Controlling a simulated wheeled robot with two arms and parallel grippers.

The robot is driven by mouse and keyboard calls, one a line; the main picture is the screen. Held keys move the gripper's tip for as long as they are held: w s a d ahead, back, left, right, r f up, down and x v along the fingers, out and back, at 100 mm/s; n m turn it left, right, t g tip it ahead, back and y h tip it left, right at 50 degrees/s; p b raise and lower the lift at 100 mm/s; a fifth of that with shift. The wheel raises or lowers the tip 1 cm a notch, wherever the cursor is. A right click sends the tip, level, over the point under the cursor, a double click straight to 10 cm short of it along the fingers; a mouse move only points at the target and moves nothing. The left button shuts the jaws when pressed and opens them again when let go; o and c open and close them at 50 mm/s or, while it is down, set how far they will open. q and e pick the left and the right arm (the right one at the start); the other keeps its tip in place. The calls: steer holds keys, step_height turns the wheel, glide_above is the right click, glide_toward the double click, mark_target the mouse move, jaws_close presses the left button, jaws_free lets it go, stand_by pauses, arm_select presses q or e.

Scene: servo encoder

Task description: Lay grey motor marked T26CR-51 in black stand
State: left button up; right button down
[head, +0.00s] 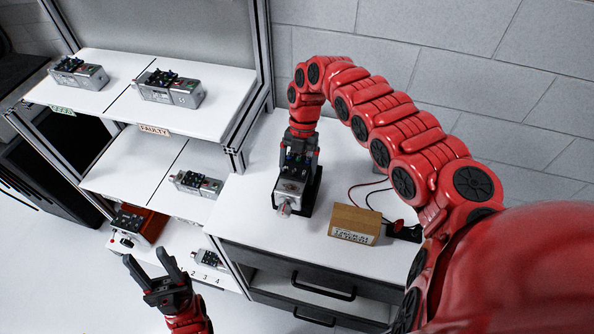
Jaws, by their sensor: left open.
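A grey motor (291,187) with a shaft toward the front sits at the black stand (317,190) on the white worktop. My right gripper (299,150) points down right at the motor's rear top; its fingers are not clear there, so I cannot tell if they grip. My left gripper (157,268) is open and empty, low in front of the shelves, its fingers pointing up. The marking T26CR-51 is not readable on any motor.
The top shelf has a FAULTY label (154,130) and a green label (62,110). A reddish-brown box (150,222) stands lower left. Drawers (320,289) are below the worktop.

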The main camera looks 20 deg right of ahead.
steer(key=shift+f+b, duration=0.8)
steer(key=shift+f, duration=0.1)
